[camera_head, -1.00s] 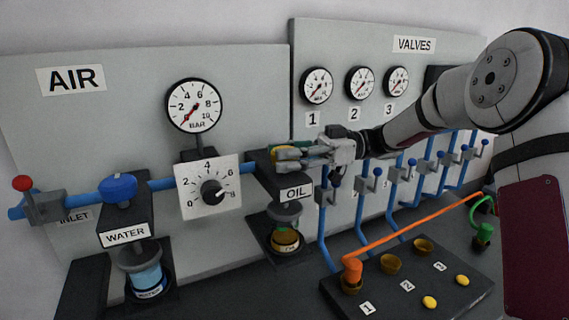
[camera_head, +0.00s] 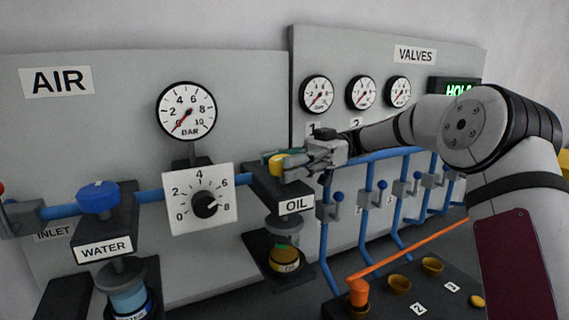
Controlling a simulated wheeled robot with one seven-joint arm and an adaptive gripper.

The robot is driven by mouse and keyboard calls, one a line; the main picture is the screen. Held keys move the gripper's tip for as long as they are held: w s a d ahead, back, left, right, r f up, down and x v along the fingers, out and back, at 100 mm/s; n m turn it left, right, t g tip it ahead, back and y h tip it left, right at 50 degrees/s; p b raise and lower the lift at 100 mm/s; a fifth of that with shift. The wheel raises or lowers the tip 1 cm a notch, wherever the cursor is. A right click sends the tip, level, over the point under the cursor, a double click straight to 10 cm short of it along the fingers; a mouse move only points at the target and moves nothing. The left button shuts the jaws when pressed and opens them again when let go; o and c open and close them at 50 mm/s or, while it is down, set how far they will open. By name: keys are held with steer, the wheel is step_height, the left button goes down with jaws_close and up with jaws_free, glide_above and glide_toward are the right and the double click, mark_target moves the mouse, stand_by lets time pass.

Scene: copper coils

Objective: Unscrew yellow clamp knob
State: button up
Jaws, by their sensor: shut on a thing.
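The yellow clamp knob (camera_head: 277,166) sits on top of the black block of the OIL unit (camera_head: 262,187). Only part of it shows, because my gripper's fingers cover the rest. My gripper (camera_head: 280,162) reaches in from the right, about level, and is shut on the yellow knob. The OIL unit's clear bowl with yellow-brown oil (camera_head: 285,255) hangs below, behind the OIL label.
The WATER unit with its blue knob (camera_head: 98,198) and a white dial (camera_head: 198,198) stand to the left. Blue valve pipes with levers (camera_head: 330,205) lie close below my arm.

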steer(key=shift+r, duration=0.15)
steer(key=o, duration=1.2)
steer(key=shift+a, duration=0.1)
steer(key=shift+v, duration=3.75)
